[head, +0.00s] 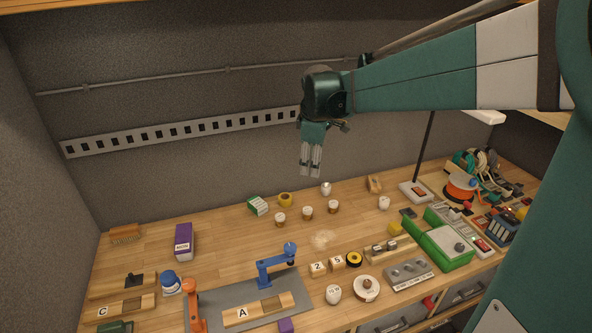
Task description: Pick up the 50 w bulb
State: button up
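Several small whitish bulb-like pieces stand on the wooden bench. Three with brownish lower parts, a left one (280,219), a middle one (307,212) and a right one (333,207), form a row near the middle. A pale one (326,188) stands behind them, another (384,202) is to the right, and a marked one (333,294) is at the front. I cannot read which is the 50 w bulb. My gripper (311,175) hangs above the bench, fingers down, apart from all of them. Its fingers look close together with nothing visible between them; their opening is unclear.
A green-and-white box (258,206) and a yellow roll (285,199) stand beside the row. A blue clamp (277,264) and wooden block A (255,311) are in front. A lamp post (424,148), green box (440,248) and cords (475,165) crowd the right. Bare wood lies left of the row.

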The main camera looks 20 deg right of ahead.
jog(key=w+d+f+n+g, duration=0.1)
jog(key=w+d+f+n, duration=0.1)
jog(key=w+d+f, duration=0.3)
jog(key=w+d+f+n, duration=0.2)
jog(key=w+f, duration=0.2)
jog(key=w, duration=0.3)
jog(key=n+g+b, duration=0.1)
jog(key=n+g, duration=0.1)
jog(key=n, duration=0.3)
send_over(326, 185)
jog(key=a, duration=0.1)
jog(key=f, duration=1.3)
jog(key=shift+s+a+f, duration=0.15)
jog(key=shift+a+f, duration=0.05)
jog(key=shift+f, duration=0.05)
jog(key=shift+d+f, duration=0.25)
jog(key=shift+f, duration=0.2)
jog(key=shift+d+f, duration=0.15)
jog(key=shift+f, duration=1.15)
jog(key=shift+d+f, duration=0.2)
jog(key=shift+f, duration=1.1)
jog(key=shift+d+f, duration=0.15)
jog(key=shift+f, duration=1.1)
